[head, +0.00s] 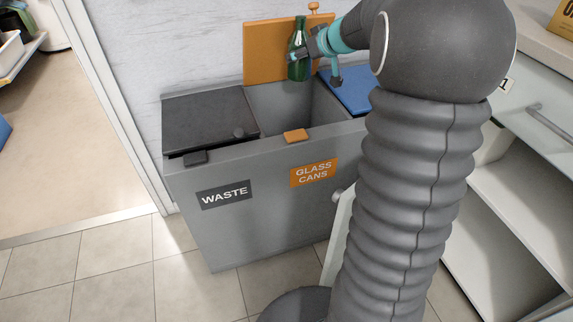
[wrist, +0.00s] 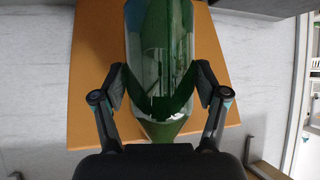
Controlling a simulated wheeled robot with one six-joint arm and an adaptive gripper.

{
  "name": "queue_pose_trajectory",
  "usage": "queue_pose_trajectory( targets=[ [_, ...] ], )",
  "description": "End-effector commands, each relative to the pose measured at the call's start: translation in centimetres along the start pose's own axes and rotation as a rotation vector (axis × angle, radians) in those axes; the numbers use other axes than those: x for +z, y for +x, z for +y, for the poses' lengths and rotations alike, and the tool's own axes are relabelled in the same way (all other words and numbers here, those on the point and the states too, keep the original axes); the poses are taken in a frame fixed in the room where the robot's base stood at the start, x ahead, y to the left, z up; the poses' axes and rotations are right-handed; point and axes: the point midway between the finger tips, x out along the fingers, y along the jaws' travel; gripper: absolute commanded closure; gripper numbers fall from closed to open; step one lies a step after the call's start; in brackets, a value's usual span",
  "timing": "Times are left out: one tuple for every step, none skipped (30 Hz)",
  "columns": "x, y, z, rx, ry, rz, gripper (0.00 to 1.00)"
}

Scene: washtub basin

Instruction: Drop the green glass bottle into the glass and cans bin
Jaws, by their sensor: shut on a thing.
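The green glass bottle (head: 298,52) is upright above the open middle compartment in the head view, in front of the raised orange lid. It also fills the middle of the wrist view (wrist: 160,50). My gripper (head: 309,56) is shut on the bottle, with one finger on each side of it in the wrist view (wrist: 160,85). The glass and cans bin (head: 285,100) has an orange label on its front, and its orange lid (head: 262,50) stands open against the wall. The bottom of the compartment is hidden.
The waste bin (head: 210,115) on the left has its dark lid closed. A blue lid (head: 350,92) lies closed on the right, partly behind my arm. White open shelves (head: 500,220) stand at the right. The tiled floor at the front left is clear.

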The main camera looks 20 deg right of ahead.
Motion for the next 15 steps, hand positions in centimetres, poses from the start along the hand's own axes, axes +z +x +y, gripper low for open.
queue_pose_trajectory(
  targets=[
    [0.2,0.1,0.1,0.001,0.001,0.000,0.76],
    [0.4,0.2,0.1,0.001,0.002,0.000,0.76],
    [0.7,0.4,0.1,0.001,0.002,0.000,0.76],
    [0.8,0.5,0.2,0.002,0.003,0.001,0.76],
    [1.1,0.6,0.3,0.004,0.004,0.000,0.76],
    [1.3,0.7,0.4,0.005,0.004,0.000,0.76],
    [1.6,0.8,0.4,0.005,0.005,0.000,0.76],
    [1.7,0.9,0.4,0.006,0.006,0.000,0.76],
    [2.0,1.1,0.5,0.006,0.005,0.000,0.76],
    [2.2,1.2,0.5,0.006,0.005,0.000,0.76],
    [2.5,1.5,0.4,0.005,0.007,0.000,0.76],
    [3.0,1.8,0.4,0.004,0.005,-0.001,0.76],
    [3.2,2.0,0.4,0.004,0.007,-0.001,0.76],
    [3.5,2.2,0.4,0.004,0.005,-0.002,0.76],
    [3.9,2.5,0.3,0.004,0.006,-0.001,0.76]
  ],
)
